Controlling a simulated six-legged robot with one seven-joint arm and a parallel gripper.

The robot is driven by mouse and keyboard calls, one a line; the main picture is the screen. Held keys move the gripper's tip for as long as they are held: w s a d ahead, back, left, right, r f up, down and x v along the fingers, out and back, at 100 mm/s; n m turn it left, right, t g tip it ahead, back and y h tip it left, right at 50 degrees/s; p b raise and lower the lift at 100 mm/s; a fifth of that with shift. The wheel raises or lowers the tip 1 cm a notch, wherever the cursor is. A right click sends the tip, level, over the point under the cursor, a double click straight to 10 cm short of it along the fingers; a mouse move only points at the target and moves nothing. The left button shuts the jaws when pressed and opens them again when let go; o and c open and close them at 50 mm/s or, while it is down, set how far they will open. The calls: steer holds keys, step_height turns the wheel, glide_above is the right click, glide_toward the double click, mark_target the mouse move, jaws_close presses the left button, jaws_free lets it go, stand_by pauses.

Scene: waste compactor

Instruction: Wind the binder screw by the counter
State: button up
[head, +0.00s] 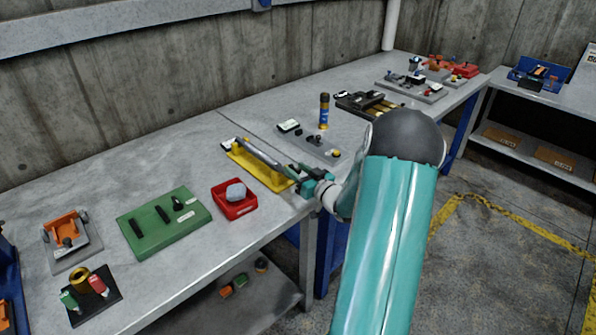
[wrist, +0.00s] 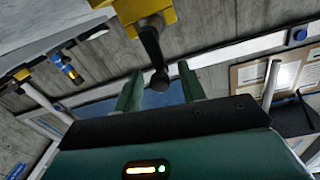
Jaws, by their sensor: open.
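The binder is a yellow frame (head: 265,175) with a long grey bar, lying near the bench's front edge in the head view. A small pale plate, perhaps the counter, sits at its far left end; I cannot read it. In the wrist view a yellow block (wrist: 150,15) shows at the top, with a dark crank handle (wrist: 150,42) ending in a round knob. My gripper (wrist: 160,72) is open, and the knob appears between its two green fingers, not gripped. In the head view my gripper (head: 308,183) is at the binder's near right end; the crank is hidden there.
A red tray (head: 234,208) with a pale lump stands left of the binder, beside a green board (head: 163,224). A grey plate (head: 317,150) with small parts and an upright blue-and-yellow can (head: 324,111) stand behind. Open floor lies right of the bench.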

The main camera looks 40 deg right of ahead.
steer(key=shift+w, duration=0.15)
jaws_close()
steer(key=shift+d+m, duration=0.15)
steer(key=shift+m, duration=0.15)
steer(key=m, duration=0.1)
steer(key=d+m, duration=0.1)
steer(key=shift+f+m, duration=0.1)
steer(key=shift+m, duration=0.2)
steer(key=m, duration=0.1)
steer(key=d+m, duration=0.1)
steer(key=m, duration=0.1)
steer(key=shift+d+f, duration=0.1)
steer(key=shift+f, duration=0.2)
steer(key=m, duration=0.2)
steer(key=d+f+m, duration=0.1)
steer(key=m, duration=0.2)
steer(key=shift+d+f+m+g, duration=0.15)
steer(key=shift+f+m+g, duration=0.15)
steer(key=shift+g, duration=0.1)
steer(key=m, duration=0.1)
steer(key=f+m, duration=0.1)
steer(key=m, duration=0.1)
steer(key=f+m+y, duration=0.1)
steer(key=m, duration=0.1)
steer(key=shift+d, duration=0.25)
